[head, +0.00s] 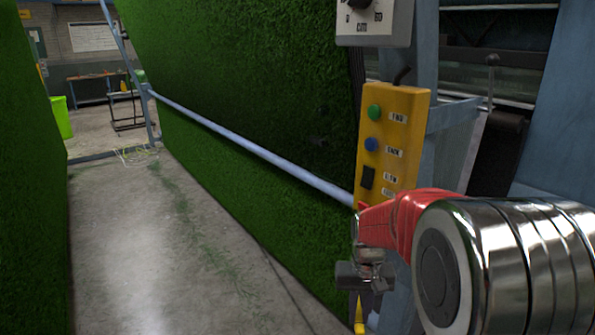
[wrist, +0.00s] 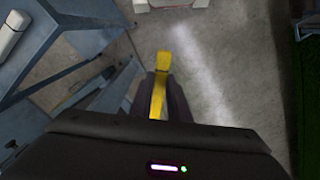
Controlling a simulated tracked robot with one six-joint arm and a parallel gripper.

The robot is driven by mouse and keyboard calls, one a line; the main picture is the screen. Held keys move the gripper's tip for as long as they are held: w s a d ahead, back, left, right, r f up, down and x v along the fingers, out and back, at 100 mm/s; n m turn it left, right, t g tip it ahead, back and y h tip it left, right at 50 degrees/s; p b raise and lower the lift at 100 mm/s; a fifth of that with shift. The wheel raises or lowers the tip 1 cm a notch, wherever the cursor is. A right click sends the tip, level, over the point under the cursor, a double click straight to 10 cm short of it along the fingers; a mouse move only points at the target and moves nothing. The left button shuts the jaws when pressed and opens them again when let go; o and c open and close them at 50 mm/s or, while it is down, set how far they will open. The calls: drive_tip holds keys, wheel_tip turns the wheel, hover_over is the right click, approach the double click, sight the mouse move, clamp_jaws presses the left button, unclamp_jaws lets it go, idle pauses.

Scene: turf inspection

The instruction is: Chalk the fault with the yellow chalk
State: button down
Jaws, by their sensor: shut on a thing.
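My gripper (head: 364,306) is at the lower right of the head view, pointing down in front of the turf's right end. In the wrist view, its two dark fingers (wrist: 160,90) are shut on the yellow chalk (wrist: 161,68), which sticks out beyond them. Only a small yellow tip of the chalk (head: 359,328) shows in the head view. The green turf (head: 240,80) hangs as a tall sheet to the left of my gripper, apart from it. Faint dark marks (head: 318,141) show on the turf; I cannot tell whether they are the fault.
A blue-grey rail (head: 250,145) runs across the turf's front. A yellow control box (head: 392,140) with buttons stands right behind my arm, beside a blue machine frame (head: 455,118). The concrete floor aisle (head: 130,250) at left is open, with grass clippings. A green bin (head: 62,117) stands far back.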

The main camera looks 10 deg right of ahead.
drive_tip(key=w+a+f+n, duration=0.2)
drive_tip(key=w+a, duration=0.6)
drive_tip(key=a, duration=0.1)
drive_tip(key=shift+a+f+n, duration=0.3)
drive_tip(key=shift+f, duration=0.05)
drive_tip(key=shift+w, duration=0.1)
